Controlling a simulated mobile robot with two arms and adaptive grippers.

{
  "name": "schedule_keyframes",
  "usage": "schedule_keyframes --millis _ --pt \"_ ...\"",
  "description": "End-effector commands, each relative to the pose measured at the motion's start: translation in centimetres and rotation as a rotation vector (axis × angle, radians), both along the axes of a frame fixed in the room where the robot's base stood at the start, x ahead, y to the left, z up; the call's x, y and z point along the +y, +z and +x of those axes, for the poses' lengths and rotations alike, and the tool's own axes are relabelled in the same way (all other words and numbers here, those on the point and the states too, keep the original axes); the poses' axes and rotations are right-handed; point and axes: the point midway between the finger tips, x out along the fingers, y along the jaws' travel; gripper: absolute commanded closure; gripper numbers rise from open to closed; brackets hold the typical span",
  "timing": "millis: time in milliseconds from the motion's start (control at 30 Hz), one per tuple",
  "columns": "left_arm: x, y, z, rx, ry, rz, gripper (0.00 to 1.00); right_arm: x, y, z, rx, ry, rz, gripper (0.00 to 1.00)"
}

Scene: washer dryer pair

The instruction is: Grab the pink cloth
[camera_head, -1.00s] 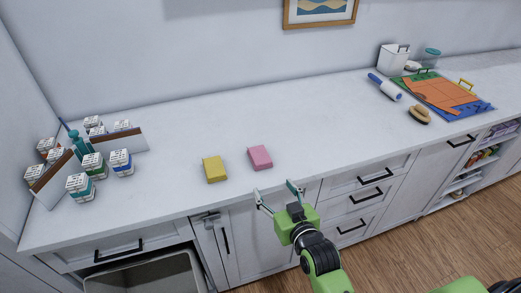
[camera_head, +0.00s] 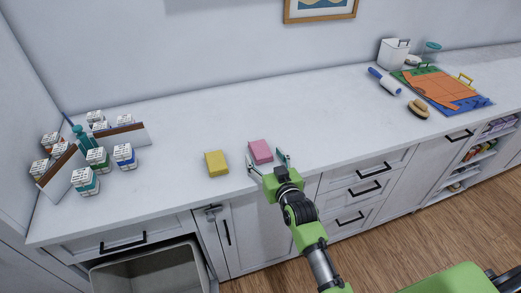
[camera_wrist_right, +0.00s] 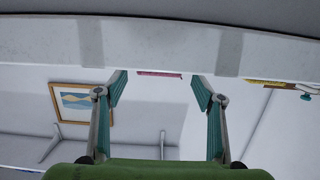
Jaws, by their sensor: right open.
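The pink cloth (camera_head: 261,151) is a small folded block lying on the white countertop near its front edge. My right gripper (camera_head: 265,161) is open, its two fingers spread at the counter's front edge, one to each side of the cloth's near side. No grip on the cloth shows. In the right wrist view the cloth is a thin pink strip (camera_wrist_right: 160,73) between the open fingers (camera_wrist_right: 160,82), beyond their tips. Most of it is hidden there by the counter edge. My left gripper is not in view.
A yellow block (camera_head: 216,163) lies just left of the pink cloth. Labelled bottles (camera_head: 84,180) and wooden holders stand at the far left. A brush (camera_head: 419,108), lint roller (camera_head: 385,84) and coloured mats lie at the right. An open bin drawer (camera_head: 150,268) is below the counter.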

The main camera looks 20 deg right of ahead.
Motion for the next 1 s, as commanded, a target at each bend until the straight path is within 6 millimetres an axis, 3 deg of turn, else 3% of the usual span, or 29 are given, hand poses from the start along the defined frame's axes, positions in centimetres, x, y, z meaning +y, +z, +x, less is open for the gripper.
schedule_keyframes --millis 300,600,633,767,1000 --pt "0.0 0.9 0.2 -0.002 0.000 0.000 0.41 -0.1 -0.6 3.4 -0.001 0.000 0.000 0.38" --pt "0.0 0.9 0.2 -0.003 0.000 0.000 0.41 -0.1 -0.8 3.7 -0.001 0.000 -0.001 0.38" --pt "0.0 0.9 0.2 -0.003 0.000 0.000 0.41 -0.1 -0.8 3.7 -0.001 0.000 -0.001 0.40" --pt "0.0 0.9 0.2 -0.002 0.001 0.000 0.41 -0.1 -0.8 3.7 -0.001 0.000 -0.001 0.74" --pt "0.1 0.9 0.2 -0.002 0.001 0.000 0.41 -0.1 -0.8 3.7 -0.001 0.000 -0.001 0.79"
